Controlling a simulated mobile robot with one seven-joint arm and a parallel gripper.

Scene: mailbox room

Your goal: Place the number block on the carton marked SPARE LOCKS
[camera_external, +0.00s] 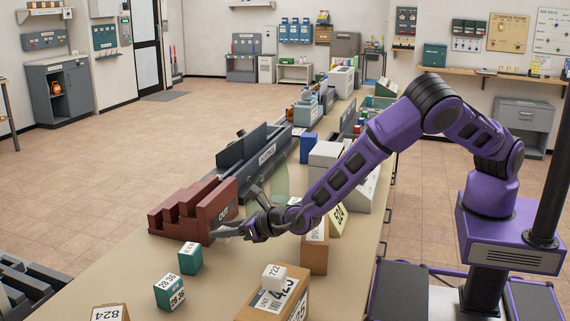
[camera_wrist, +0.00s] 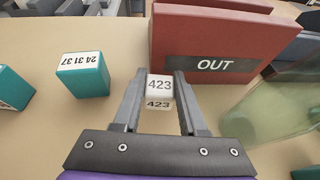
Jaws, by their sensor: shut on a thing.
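A white number block marked 423 (camera_wrist: 159,86) is between the two fingers of my gripper (camera_wrist: 155,95) in the wrist view, with the fingers shut on its sides. In the external view my gripper (camera_external: 222,233) is low over the table, in front of the dark red OUT rack (camera_external: 222,212); the block cannot be made out there. A brown carton (camera_external: 315,257) stands right of my gripper; its label is partly hidden and looks like it begins with SPARE. A nearer carton (camera_external: 290,303) has a label with large numbers and a white block marked 722 (camera_external: 274,277) on top.
Teal boxes (camera_external: 169,292) stand on the table (camera_external: 130,262) left of the cartons; one also shows in the wrist view (camera_wrist: 83,76). A translucent green vessel (camera_external: 279,182) is behind my wrist. The OUT rack is close ahead. Another carton marked 824 (camera_external: 108,314) is at the front edge.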

